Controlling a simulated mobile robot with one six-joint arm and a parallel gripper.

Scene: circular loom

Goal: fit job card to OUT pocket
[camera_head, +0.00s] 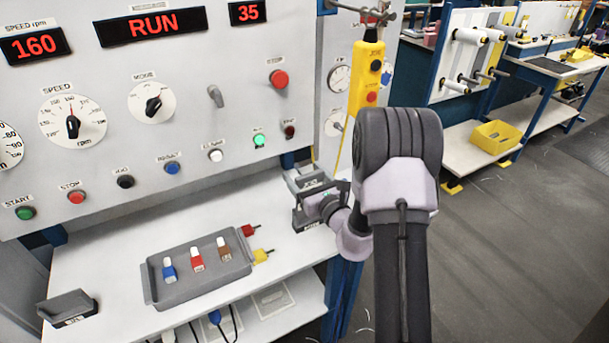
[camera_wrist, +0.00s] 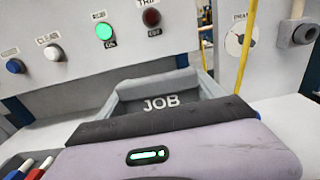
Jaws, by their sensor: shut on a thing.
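My gripper (camera_head: 312,208) is at the right end of the white bench, low in front of a grey open pocket (camera_head: 308,180). In the wrist view this pocket is marked JOB (camera_wrist: 160,103), just beyond my gripper's dark front edge. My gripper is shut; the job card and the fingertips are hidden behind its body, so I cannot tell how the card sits. A small dark grey pocket (camera_head: 66,302) with a white label stands at the bench's front left, far from my gripper. Its label is too small to read surely; it may be the OUT pocket.
A grey tray (camera_head: 160,297) with blue, red and brown-marked pieces lies mid-bench between gripper and left pocket. Red and yellow plugs (camera_head: 262,256) lie at its right. The control panel (camera_head: 205,110) rises behind. A yellow pendant (camera_head: 367,78) hangs near my arm.

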